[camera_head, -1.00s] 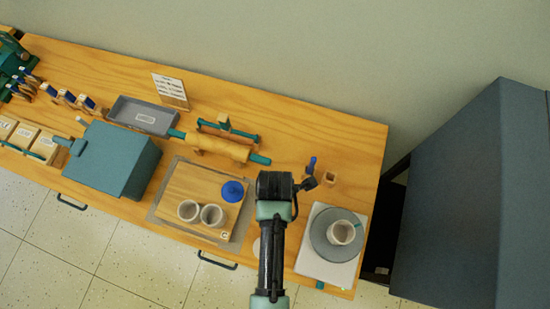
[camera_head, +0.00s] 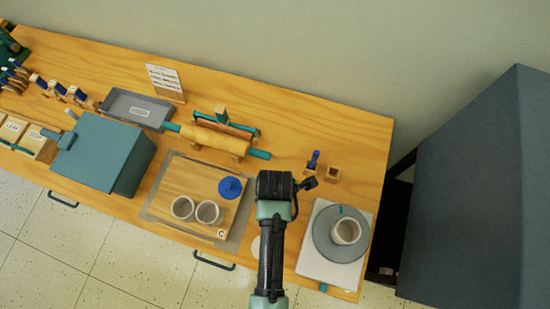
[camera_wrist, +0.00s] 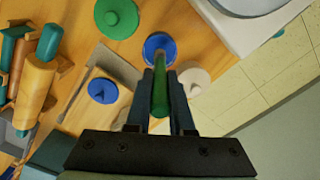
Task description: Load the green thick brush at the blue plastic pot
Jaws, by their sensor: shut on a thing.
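In the wrist view my gripper (camera_wrist: 160,98) is shut on the green brush (camera_wrist: 160,85), whose thick green handle runs away from the camera between the fingers. Its far end overlaps a round blue piece (camera_wrist: 160,45); I cannot tell whether they touch. Another round blue piece with a knob (camera_wrist: 102,90) lies to the left and also shows on the board in the head view (camera_head: 230,187). I cannot tell which is the blue plastic pot. In the head view my gripper (camera_head: 308,183) is small and dark, and the brush is hidden.
A green round piece (camera_wrist: 117,18) and a white one (camera_wrist: 195,80) flank the nearer blue piece. Right of my arm is a wheel (camera_head: 325,238) bearing a cup (camera_head: 346,231). Behind my gripper stand a blue-topped tool (camera_head: 314,160) and a small wooden block (camera_head: 333,174).

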